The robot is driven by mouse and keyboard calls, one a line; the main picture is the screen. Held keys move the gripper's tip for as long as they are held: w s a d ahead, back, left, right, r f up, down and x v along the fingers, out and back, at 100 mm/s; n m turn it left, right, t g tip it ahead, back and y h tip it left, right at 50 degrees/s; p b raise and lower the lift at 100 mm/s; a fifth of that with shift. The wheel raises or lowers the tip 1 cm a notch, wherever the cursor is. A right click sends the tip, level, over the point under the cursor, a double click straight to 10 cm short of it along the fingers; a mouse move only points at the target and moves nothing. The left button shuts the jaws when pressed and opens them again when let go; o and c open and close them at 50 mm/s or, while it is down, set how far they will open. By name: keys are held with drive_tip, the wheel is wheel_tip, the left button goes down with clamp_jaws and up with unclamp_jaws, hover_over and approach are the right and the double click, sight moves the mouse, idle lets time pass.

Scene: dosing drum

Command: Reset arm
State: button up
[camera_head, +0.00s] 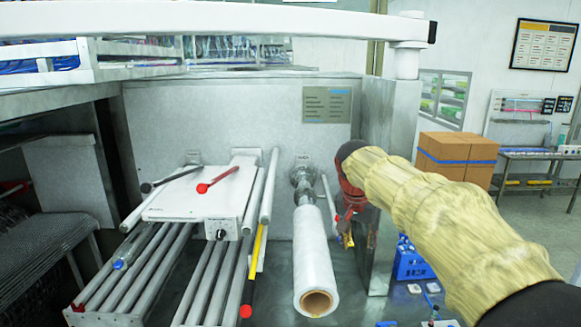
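My arm, in a yellowish fabric sleeve, reaches in from the lower right of the head view. My gripper (346,236), dark with reddish parts, hangs at its end, just right of a white roll (313,258). The gripper is small and seen partly from behind, so I cannot tell whether its fingers are open or shut, or whether it holds anything. The white roll has a brown core and points toward me from a metal fitting on the grey panel. The gripper appears apart from the roll, though depth is hard to judge.
A white plate with a red-tipped lever (218,180) sits above several metal rollers (205,285) on the left. A grey metal post (388,180) stands behind my gripper. A blue item (412,262) lies lower right. Cardboard boxes (455,157) stand farther back, with open floor beside them.

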drive_tip(key=s+f+n+t+y+b, duration=0.1)
drive_tip(key=s+f+n+b, duration=0.2)
drive_tip(key=s+f+b, duration=0.4)
drive_tip(key=s+d+f+n+y+b, duration=0.1)
drive_tip(key=s+f+n+b, duration=0.2)
drive_tip(key=s+f+b, duration=0.5)
drive_tip(key=s+f, duration=0.5)
drive_tip(key=s, duration=0.5)
drive_tip(key=s+f, duration=0.5)
drive_tip(key=s, duration=0.6)
drive_tip(key=shift+d+f+t+b, duration=0.3)
drive_tip(key=shift+f+t, duration=0.05)
drive_tip(key=shift+t, duration=0.05)
